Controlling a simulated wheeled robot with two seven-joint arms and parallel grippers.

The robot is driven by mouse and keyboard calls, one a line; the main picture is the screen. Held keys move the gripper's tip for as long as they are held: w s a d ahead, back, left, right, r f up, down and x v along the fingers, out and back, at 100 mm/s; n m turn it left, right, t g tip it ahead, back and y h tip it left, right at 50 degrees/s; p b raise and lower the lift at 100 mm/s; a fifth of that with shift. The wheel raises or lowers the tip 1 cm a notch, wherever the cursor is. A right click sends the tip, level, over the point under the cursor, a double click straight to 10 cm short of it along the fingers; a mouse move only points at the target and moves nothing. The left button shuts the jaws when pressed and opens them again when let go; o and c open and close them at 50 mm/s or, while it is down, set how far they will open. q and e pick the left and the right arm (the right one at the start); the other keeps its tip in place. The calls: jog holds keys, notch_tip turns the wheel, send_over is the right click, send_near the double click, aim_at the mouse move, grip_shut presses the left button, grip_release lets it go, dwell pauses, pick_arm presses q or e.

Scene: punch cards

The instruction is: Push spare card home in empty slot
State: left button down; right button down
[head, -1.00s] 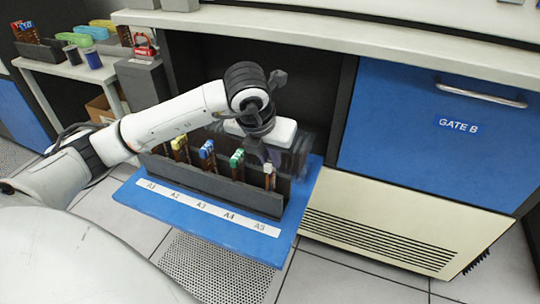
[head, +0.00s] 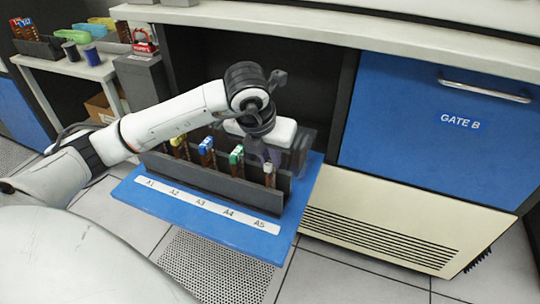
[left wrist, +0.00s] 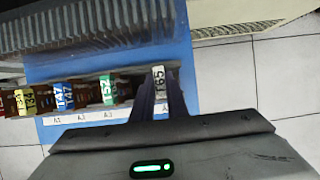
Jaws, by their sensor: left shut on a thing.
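The spare card, brown with a white top marked T65, stands upright at the A5 end of the dark card rack (head: 225,185) in the head view (head: 268,176). Its white top also shows in the left wrist view (left wrist: 159,78). My left gripper (left wrist: 160,85) is shut on this card, with dark fingers on both sides of its top. The card's lower end is hidden behind the rack's front wall, so its depth cannot be told. Cards with yellow (head: 178,140), blue (head: 206,145) and green (head: 237,154) tops stand to its left. My right gripper is out of view.
The rack stands on a blue shelf (head: 240,245) with a white label strip A1 to A5. The blue Gate B panel (head: 430,160) and a cream vented panel (head: 380,215) are at the right. A side table (head: 65,68) with small containers stands at the far left.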

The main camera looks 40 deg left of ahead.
pick_arm(q)
jog(key=shift+f, duration=0.35)
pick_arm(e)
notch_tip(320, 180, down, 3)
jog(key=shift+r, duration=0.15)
pick_arm(q)
jog(key=c, duration=2.2)
grip_release()
jog(key=o, duration=0.5)
jog(key=shift+o, duration=0.2)
jog(key=shift+v, duration=0.9)
jog(key=p+v, duration=0.2)
jog(key=v, duration=0.6)
jog(key=shift+s+r, duration=0.2)
jog(key=shift+r, duration=0.2)
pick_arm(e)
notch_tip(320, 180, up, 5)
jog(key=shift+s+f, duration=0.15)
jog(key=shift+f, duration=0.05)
